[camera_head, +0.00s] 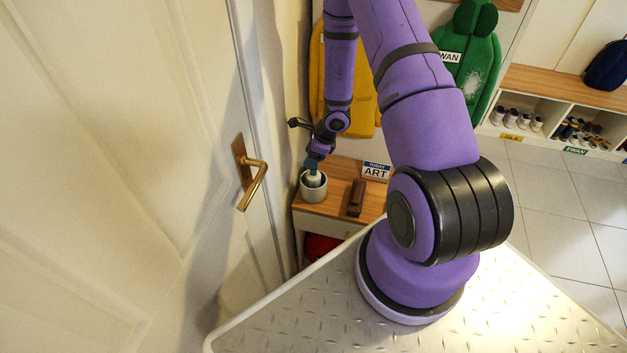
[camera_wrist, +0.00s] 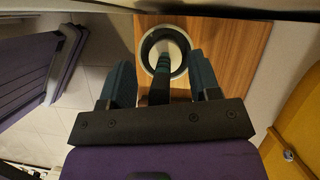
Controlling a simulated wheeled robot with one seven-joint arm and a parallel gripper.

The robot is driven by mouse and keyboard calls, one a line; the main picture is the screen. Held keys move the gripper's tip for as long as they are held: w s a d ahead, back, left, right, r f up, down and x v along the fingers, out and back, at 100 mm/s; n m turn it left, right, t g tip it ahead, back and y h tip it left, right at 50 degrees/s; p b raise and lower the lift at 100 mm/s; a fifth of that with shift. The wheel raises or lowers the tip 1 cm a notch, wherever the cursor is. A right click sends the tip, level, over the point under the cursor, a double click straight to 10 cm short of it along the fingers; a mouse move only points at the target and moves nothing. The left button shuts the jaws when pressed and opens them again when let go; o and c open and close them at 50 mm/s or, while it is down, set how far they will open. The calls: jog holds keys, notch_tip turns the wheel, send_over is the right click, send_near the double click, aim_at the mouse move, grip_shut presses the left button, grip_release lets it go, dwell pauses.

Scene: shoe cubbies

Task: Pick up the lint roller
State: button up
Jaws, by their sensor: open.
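The lint roller (camera_wrist: 162,66) stands in a pale round pot (camera_head: 313,193) on a wooden bench top. In the wrist view its dark, teal-ringed handle points toward me and its whitish end is down inside the pot (camera_wrist: 143,50). My gripper (camera_wrist: 161,74) is open, with one teal finger on each side of the handle and a visible gap on both sides. In the head view my gripper (camera_head: 314,163) is right above the pot and hides most of the roller.
A brown block-like object (camera_head: 356,197) and a "TODAY ART" sign (camera_head: 376,171) stand on the bench (camera_head: 335,203) to the right of the pot. A white door (camera_head: 120,150) with a brass handle (camera_head: 252,184) is close on the left. Yellow (camera_head: 345,85) and green (camera_head: 472,55) garments hang behind.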

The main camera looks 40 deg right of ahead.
grip_shut()
jog(key=shift+r, duration=0.1)
dwell(0.3)
jog(key=shift+s+d+r, duration=0.1)
jog(key=shift+s+r, duration=0.05)
jog(key=shift+r, duration=0.05)
notch_tip(320, 180, up, 11)
jog(key=shift+f, duration=0.2)
jog(key=s+d, duration=1.2)
jog(key=s, duration=0.3)
jog(key=shift+s+r, duration=0.15)
jog(key=shift+s, duration=0.1)
